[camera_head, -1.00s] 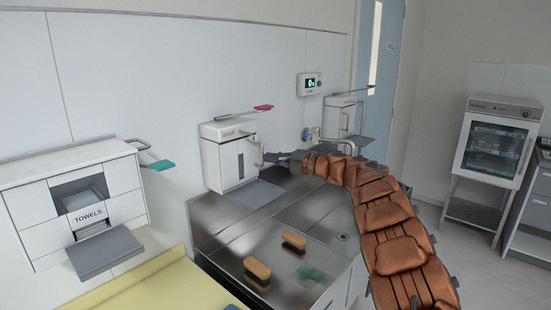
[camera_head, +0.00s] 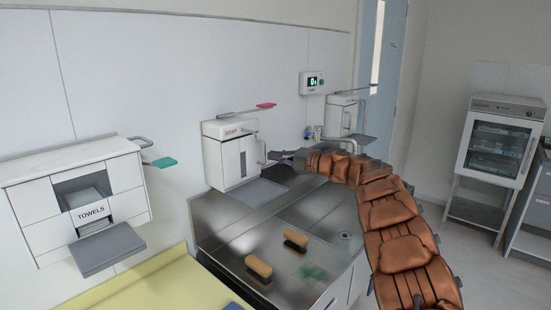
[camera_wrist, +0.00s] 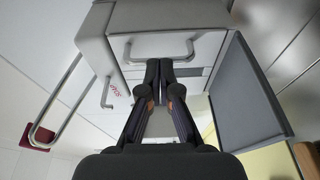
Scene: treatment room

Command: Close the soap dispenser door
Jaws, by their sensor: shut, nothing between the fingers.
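The white soap dispenser (camera_head: 228,158) hangs on the wall above the steel counter, with a pink-tipped lever on top. A bar handle (camera_head: 262,149) stands out at its right side. I cannot tell how far its door stands open. My gripper (camera_head: 280,156) is just right of the dispenser, close to that handle. In the wrist view, my gripper (camera_wrist: 165,68) is shut and empty, its fingertips in front of a white panel with a bar handle (camera_wrist: 150,52). A second handle (camera_wrist: 110,92) and the red lever tip (camera_wrist: 38,136) show at left. I cannot tell whether the fingertips touch the panel.
A grey tray (camera_head: 258,193) juts out below the dispenser; a grey panel (camera_wrist: 245,95) stands right of the fingers in the wrist view. Two brushes (camera_head: 295,240) lie on the steel counter (camera_head: 225,218). A towel dispenser (camera_head: 35,190) is at left. Another dispenser (camera_head: 338,118) is farther back.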

